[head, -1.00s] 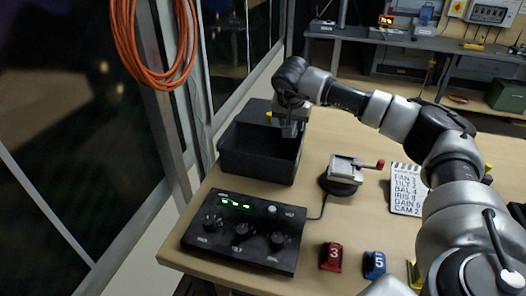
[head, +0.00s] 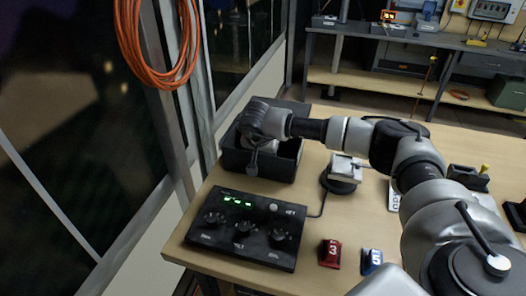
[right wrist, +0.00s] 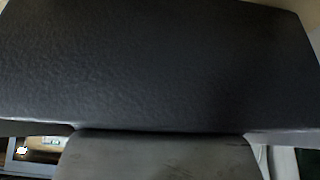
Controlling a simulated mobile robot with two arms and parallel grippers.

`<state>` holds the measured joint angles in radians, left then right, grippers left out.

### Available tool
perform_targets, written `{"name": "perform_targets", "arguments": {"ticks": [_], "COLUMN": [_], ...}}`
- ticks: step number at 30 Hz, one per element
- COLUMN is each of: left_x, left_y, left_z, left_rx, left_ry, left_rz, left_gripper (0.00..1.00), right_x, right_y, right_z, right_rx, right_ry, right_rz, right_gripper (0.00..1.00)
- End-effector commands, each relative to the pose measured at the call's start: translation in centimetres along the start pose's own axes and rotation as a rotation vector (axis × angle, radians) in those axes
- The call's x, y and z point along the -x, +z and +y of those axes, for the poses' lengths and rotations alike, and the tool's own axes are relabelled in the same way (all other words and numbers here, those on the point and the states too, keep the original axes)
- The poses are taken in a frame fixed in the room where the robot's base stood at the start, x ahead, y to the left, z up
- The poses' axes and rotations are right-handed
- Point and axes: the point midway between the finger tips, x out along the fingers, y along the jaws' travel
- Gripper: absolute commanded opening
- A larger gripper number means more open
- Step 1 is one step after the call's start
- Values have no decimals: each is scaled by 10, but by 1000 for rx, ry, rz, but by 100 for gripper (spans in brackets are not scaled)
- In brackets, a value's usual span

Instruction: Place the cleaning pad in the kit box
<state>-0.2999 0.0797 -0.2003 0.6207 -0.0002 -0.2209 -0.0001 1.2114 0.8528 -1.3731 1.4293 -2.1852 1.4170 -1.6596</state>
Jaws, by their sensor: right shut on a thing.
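The kit box (head: 258,166) is the black open-topped box at the back left of the table. My right gripper (head: 254,158) is over the box, pointing down at its opening, partly hidden by my own wrist. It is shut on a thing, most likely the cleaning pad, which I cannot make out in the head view. In the right wrist view a dark, textured surface fills most of the picture; I cannot tell whether it is the box wall. A plain grey shape sits at the bottom edge. My left gripper is not in view.
A black control panel (head: 240,245) with knobs and green digits stands in front of the box. A small device on a round base (head: 342,175) is to its right. A red block (head: 330,253) and a blue block (head: 371,262) lie near the front.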

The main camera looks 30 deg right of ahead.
Motion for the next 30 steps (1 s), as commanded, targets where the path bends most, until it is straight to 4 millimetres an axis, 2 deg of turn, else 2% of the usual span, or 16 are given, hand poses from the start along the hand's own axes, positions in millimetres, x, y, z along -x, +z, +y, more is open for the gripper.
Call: {"name": "perform_targets", "arguments": {"ticks": [6,7,11,22,26,30], "left_x": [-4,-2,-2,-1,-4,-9], "left_y": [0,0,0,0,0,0], "left_z": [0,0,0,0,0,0], "left_rx": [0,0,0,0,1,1], "left_ry": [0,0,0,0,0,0], "left_rz": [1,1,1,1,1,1], "left_gripper": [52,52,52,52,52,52], "right_x": [-4,-2,-2,4,23,53], "right_y": [2,1,1,-1,-1,-1], "right_z": [0,0,0,0,-1,0], "right_rx": [0,0,0,1,1,1], "right_ry": [0,0,0,-2,-5,-5], "right_rz": [0,0,0,1,3,4], "right_gripper": [15,42,61,62,62,62]}}
